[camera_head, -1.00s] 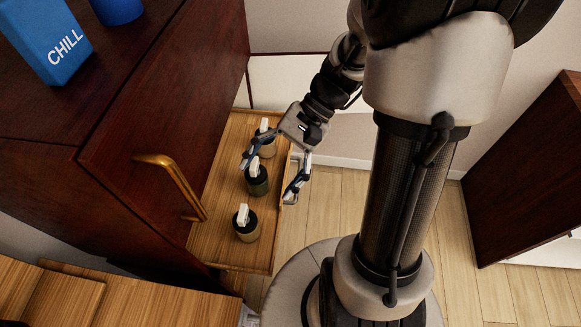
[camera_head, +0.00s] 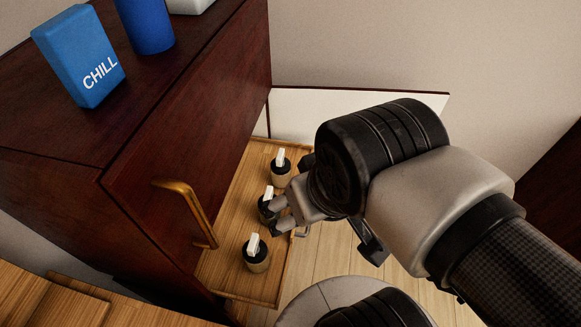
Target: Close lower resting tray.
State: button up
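The lower resting tray (camera_head: 233,225) is a light wooden pull-out tray. It stands out from below the dark red-brown cabinet front, left of centre. Three dropper bottles with white tops stand upright in a row on it: far (camera_head: 281,172), middle (camera_head: 267,207) and near (camera_head: 256,256). My gripper (camera_head: 279,213) is at the tray's outer right side, beside the middle bottle and partly covering it. Whether it touches the bottle or the tray edge cannot be told. My wrist hides part of the gripper, and its finger gap is unclear.
A brass handle (camera_head: 187,207) sticks out from the cabinet front (camera_head: 190,130) above the tray. A blue CHILL box (camera_head: 80,58) and a blue cylinder (camera_head: 146,22) stand on the cabinet top. Wooden floor (camera_head: 322,258) lies open right of the tray.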

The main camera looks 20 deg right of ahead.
aim_at(224, 271)
jog(key=k+l+z, duration=0.2)
jog(key=k+j+u, duration=0.15)
jog(key=k+j, duration=0.4)
jog(key=k, duration=0.05)
